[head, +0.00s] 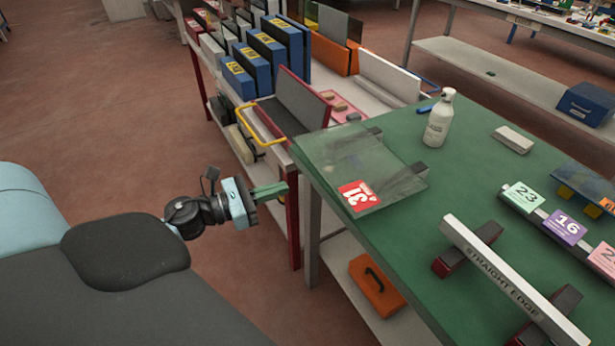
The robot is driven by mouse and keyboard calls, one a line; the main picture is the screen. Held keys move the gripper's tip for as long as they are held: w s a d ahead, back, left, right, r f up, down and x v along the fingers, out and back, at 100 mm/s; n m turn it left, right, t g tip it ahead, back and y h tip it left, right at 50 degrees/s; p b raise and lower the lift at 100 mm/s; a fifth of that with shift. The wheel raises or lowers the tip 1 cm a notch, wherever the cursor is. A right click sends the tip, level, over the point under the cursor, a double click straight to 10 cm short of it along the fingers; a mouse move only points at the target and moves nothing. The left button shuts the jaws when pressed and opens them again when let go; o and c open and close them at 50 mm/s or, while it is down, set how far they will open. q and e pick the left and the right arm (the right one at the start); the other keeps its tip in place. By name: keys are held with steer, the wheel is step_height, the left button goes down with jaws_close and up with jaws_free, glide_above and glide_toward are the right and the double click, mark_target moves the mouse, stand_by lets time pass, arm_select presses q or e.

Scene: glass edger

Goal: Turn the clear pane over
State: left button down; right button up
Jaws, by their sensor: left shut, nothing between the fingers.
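The clear pane (345,155) lies on the green table (415,245), near its left corner in the head view. A red and white label with "31" (358,195) is on the pane's near part and reads upside down. Dark blocks show at the pane's far and right edges; I cannot tell whether they carry it. My left gripper (282,188) is shut and empty, just left of the table's edge and apart from the pane. My right gripper is not in view.
A white bottle (439,118) and a pale block (512,139) stand beyond the pane. A straight edge (505,275) rests on dark red blocks at the right, near numbered labels (567,227). A shelf with blue binders (255,70) stands behind. Floor at left is clear.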

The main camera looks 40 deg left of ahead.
mark_target(326, 173)
arm_select(q)
steer(key=p+x, duration=0.1)
steer(key=x, duration=0.7)
steer(key=shift+p, duration=0.35)
steer(key=b+x, duration=0.1)
steer(key=x, duration=0.2)
steer(key=shift+w+d, duration=0.15)
steer(key=shift+w, duration=0.15)
steer(key=shift+w+d, duration=0.2)
steer(key=shift+w, duration=0.15)
steer(key=shift+a, duration=0.1)
